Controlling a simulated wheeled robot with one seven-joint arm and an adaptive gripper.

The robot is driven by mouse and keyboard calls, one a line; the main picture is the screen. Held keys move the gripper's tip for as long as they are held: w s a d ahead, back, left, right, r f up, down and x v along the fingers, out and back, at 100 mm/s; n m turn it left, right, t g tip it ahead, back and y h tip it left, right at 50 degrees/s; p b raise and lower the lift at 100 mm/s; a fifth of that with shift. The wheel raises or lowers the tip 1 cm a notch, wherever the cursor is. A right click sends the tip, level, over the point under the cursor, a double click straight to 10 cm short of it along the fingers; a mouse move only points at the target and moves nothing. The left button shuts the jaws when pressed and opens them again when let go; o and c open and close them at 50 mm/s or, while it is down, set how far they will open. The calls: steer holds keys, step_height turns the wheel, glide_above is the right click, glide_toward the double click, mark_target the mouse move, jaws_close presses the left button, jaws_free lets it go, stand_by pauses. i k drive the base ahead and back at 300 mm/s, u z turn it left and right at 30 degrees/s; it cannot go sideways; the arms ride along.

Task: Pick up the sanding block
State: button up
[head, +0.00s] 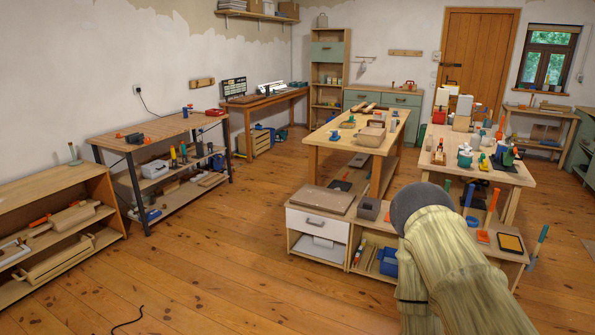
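I cannot single out the sanding block with certainty; things are small at this distance. A flat yellow piece with a dark border (510,243) lies on the low bench at the right, beside my arm. A tan box-like block (370,137) sits on the middle workbench (340,140). Several small items stand on the right workbench (500,174). My arm rises from the bottom right and hides part of the low bench. My gripper does not show, so its state is hidden.
A low cabinet with a white drawer (317,224) stands in front of the middle workbench. A shelf unit (60,225) and a black-legged bench (160,130) line the left wall. A dark cord (128,322) lies on the floor. The wooden floor (220,250) is open at left centre.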

mark_target(335, 136)
steer(key=i, duration=1.8)
steer(key=z, duration=0.25)
steer(key=i, duration=1.65)
steer(key=u, duration=0.4)
steer(key=k, duration=0.65)
steer(key=u, duration=1.05)
steer(key=i, duration=2.5)
steer(key=z, duration=1.5)
steer(key=i, duration=0.7)
steer(key=z, duration=0.55)
